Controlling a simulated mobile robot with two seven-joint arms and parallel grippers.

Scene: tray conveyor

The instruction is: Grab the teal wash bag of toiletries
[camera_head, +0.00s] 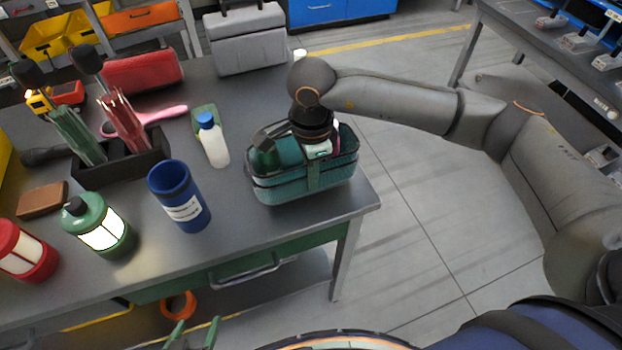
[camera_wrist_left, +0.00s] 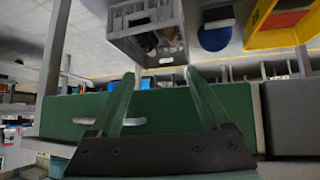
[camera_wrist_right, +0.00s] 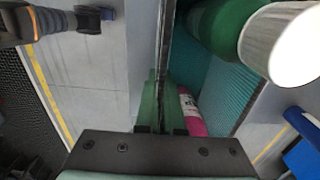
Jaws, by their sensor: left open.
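The teal wash bag (camera_head: 305,190) stands open on the near right corner of the grey table. A dark green bottle (camera_head: 265,153) shows inside it. In the right wrist view, a green item (camera_wrist_right: 222,28) and a pink-and-white tube (camera_wrist_right: 190,110) are inside. My right gripper (camera_head: 318,150) is over the bag, partly hidden in the head view. In the right wrist view its fingers (camera_wrist_right: 161,108) are close together on either side of the bag's thin wall. My left gripper (camera_head: 193,333) is open and empty, low in front of the table; its spread fingers show in the left wrist view (camera_wrist_left: 157,88).
A white bottle with blue cap (camera_head: 213,142), blue cup (camera_head: 180,197), green lantern (camera_head: 98,228) and red lantern (camera_head: 22,253) stand left of the bag. A grey case (camera_head: 247,45) stands behind. Floor (camera_head: 410,230) is clear right of the table.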

